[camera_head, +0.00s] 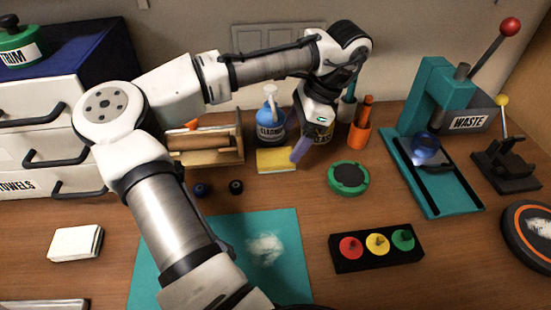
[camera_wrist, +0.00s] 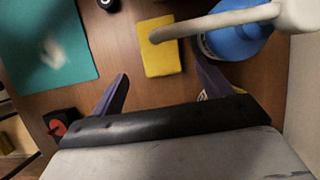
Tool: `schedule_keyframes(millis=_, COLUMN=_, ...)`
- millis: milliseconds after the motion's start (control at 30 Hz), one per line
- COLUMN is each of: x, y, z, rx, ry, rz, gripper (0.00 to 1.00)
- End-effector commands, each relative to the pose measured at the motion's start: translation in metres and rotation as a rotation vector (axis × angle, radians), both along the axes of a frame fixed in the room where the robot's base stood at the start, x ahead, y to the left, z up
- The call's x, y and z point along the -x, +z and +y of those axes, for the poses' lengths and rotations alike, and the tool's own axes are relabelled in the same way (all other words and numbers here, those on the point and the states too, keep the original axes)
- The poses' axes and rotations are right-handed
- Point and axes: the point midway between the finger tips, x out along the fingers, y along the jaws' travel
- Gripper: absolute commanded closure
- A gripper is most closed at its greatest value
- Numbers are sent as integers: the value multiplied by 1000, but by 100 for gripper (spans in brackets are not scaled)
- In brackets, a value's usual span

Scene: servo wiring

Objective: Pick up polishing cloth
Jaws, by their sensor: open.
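A flat yellow pad (camera_head: 276,162), likely the polishing cloth, lies on the wooden table beside the blue cleaner bottle (camera_head: 270,126). In the wrist view the yellow pad (camera_wrist: 162,58) lies beyond and between my open fingers, with the bottle's pale spout crossing over its near top edge. My gripper (camera_head: 301,151) is above the table just right of the pad, pointing down, and holds nothing. Its two purple fingers (camera_wrist: 162,88) are spread wide in the wrist view. The right finger is close to the blue bottle (camera_wrist: 238,42) in the picture.
A green round pad (camera_head: 348,178) and an orange cup (camera_head: 359,136) stand to the right. A wooden rack (camera_head: 205,158) is left of the pad. A teal mat (camera_head: 290,283) with a whitish patch and a black button box (camera_head: 350,265) lie in front.

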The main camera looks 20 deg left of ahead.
Motion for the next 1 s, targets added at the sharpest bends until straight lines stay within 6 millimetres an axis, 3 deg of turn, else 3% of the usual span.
schedule_keyframes(millis=200, x=3, y=-13, z=8, rx=-1, ry=1, rz=1, gripper=22)
schedule_keyframes(millis=500, x=9, y=-49, z=25, rx=-1, ry=0, rz=0, gripper=22)
schedule_keyframes(millis=767, x=9, y=-52, z=26, rx=1, ry=0, rz=-1, gripper=22)
schedule_keyframes(millis=1000, x=9, y=-52, z=26, rx=1, ry=0, rz=-1, gripper=51)
